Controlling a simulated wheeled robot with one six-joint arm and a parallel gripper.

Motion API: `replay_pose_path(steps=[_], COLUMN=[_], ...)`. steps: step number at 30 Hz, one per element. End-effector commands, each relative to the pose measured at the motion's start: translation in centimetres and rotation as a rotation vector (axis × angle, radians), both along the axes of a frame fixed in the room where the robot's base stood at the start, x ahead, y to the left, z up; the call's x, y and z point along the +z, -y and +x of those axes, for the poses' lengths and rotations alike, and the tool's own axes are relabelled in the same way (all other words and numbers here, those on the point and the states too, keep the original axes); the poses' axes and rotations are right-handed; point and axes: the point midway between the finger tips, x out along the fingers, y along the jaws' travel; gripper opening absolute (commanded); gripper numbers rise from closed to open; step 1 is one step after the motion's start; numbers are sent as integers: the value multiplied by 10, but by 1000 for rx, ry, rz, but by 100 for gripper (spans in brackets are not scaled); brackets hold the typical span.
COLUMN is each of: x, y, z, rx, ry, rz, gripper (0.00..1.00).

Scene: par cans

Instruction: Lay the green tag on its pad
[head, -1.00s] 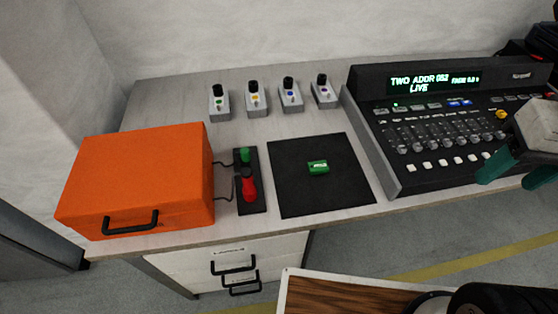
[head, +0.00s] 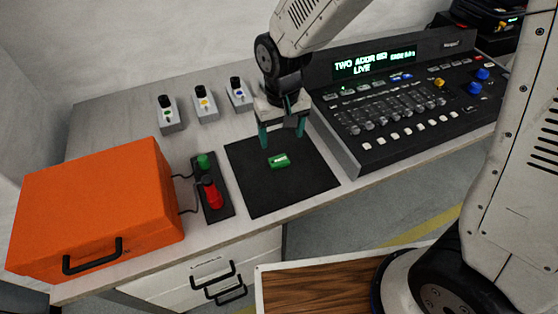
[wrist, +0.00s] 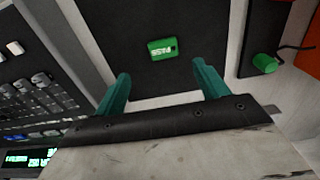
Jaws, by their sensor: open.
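The green tag (head: 279,160) lies flat near the middle of the black pad (head: 265,198) on the desk. It also shows in the wrist view as a small green block with white lettering (wrist: 163,50), on the dark pad (wrist: 190,72). My gripper (head: 283,143) is open and empty, fingers pointing down over the back part of the pad, close behind the tag. In the wrist view its two teal fingertips (wrist: 160,75) are spread wide, with the tag beyond them and between their lines. I cannot tell the exact height above the pad.
A lighting console (head: 400,115) stands right of the pad. A switch box with red and green buttons (head: 212,188) and an orange case (head: 95,205) are to the left. Several small knob boxes (head: 206,104) line the back.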

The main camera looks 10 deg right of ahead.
Motion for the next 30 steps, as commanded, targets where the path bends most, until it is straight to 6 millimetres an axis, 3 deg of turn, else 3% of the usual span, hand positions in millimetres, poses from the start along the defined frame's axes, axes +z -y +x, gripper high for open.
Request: replay_pose_path(steps=[5,21,30], x=[-21,-88,-91], y=[-10,-5,-6], z=[1,-2,-1], rx=[10,9,9], ry=[-6,-6,-4], rz=[-3,-3,-2], gripper=[73,73,70])
